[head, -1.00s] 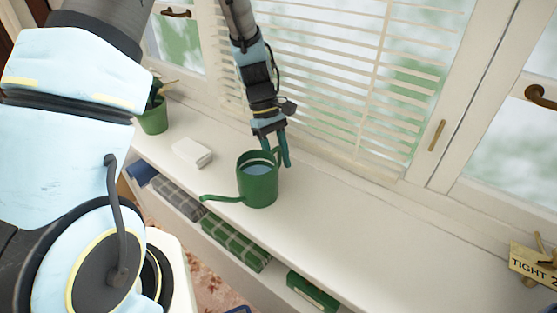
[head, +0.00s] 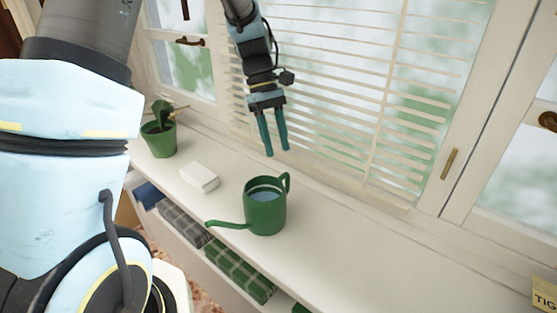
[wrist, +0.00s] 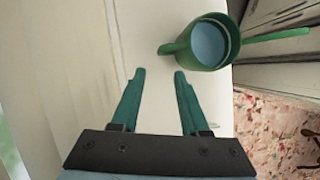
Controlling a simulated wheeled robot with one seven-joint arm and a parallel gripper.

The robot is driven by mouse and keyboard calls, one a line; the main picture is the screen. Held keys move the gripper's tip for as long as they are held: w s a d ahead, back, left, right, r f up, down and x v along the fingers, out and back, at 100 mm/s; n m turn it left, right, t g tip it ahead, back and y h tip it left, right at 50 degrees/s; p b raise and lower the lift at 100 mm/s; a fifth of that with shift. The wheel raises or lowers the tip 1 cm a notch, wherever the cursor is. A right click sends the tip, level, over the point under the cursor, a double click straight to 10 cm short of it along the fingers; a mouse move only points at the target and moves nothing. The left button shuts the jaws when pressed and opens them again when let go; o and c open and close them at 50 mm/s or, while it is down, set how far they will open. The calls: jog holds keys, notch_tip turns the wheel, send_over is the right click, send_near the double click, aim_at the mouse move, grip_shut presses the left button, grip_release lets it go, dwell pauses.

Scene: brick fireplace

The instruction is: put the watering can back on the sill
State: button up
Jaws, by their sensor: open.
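The green watering can (head: 266,215) stands upright on the white sill (head: 345,245), with water showing inside. Its spout points left and its handle is at the back right. It also shows in the wrist view (wrist: 206,62), at the upper right. My gripper (head: 276,152) is open and empty, above and behind the can, in front of the blinds. In the wrist view its two teal fingers (wrist: 158,72) are apart with nothing between them, and the can is beyond their tips to the right.
A white box (head: 200,177) lies on the sill left of the can. A potted plant (head: 159,138) stands farther left. Blinds (head: 330,100) hang close behind my gripper. Folded cloths (head: 238,270) lie on the shelf below. The sill right of the can is clear.

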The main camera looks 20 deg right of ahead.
jog(key=s+a+r+m+t, duration=0.1)
jog(key=a+m+t, duration=0.3)
jog(key=a, duration=2.4)
jog(key=shift+s+a+r+m+t+y, duration=0.15)
jog(key=shift+s+a+m+t+y, duration=0.3)
jog(key=shift+t, duration=0.75)
jog(key=shift+s+d, duration=0.1)
jog(key=shift+d, duration=0.1)
